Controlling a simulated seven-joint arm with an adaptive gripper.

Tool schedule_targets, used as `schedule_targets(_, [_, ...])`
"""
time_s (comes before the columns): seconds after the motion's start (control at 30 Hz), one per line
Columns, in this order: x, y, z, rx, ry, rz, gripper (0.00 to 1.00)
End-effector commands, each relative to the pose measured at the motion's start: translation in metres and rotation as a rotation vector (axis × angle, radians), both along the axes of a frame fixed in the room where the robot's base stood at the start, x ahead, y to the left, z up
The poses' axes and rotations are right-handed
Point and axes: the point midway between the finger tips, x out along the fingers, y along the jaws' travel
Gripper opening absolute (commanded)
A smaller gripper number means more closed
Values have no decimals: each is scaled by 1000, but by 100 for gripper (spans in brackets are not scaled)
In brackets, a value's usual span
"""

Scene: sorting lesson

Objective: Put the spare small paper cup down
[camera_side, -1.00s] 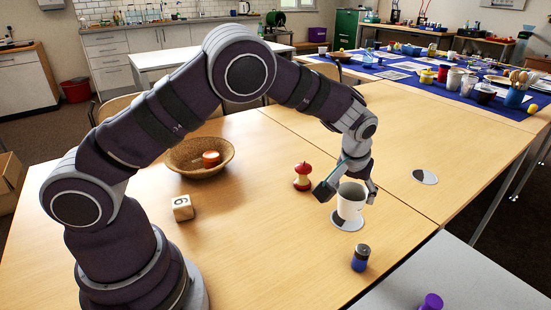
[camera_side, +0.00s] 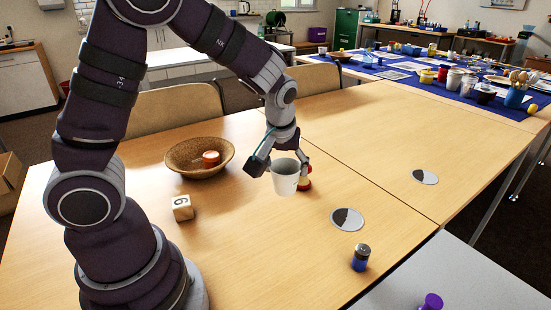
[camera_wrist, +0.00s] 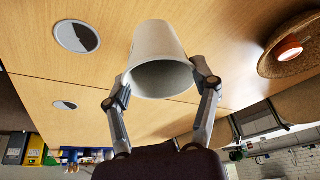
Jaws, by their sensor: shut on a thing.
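The small white paper cup (camera_side: 285,178) is held upright between the fingers of my gripper (camera_side: 282,168), above the table in front of the apple core (camera_side: 305,180), which it partly hides. In the wrist view the cup (camera_wrist: 158,50) sits between both fingertips of my gripper (camera_wrist: 160,85), its open mouth toward the camera. Two round grey-and-white discs lie bare on the table: the nearer disc (camera_side: 347,219) and the farther disc (camera_side: 425,177). They also show in the wrist view, one larger (camera_wrist: 77,36) and one smaller (camera_wrist: 65,105).
A cork-coloured bowl (camera_side: 183,168) holds an orange-and-white round thing (camera_side: 211,158). A numbered cube (camera_side: 182,208) stands left of the cup. A blue battery-like cylinder (camera_side: 361,257) stands near the front edge. The table right of the cup is mostly clear.

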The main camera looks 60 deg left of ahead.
Motion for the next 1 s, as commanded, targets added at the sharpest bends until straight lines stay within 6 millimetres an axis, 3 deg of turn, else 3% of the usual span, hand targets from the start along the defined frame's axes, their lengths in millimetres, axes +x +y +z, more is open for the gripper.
schedule_targets(0.1, [0,8,-21,0,11,25,50])
schedule_targets(0.4, [0,7,-74,0,7,22,50])
schedule_targets(0.77, [1,7,-79,-1,4,20,50])
schedule_targets(0.8, [1,7,-79,-1,3,20,65])
schedule_targets(1.0, [1,6,-78,0,2,20,87])
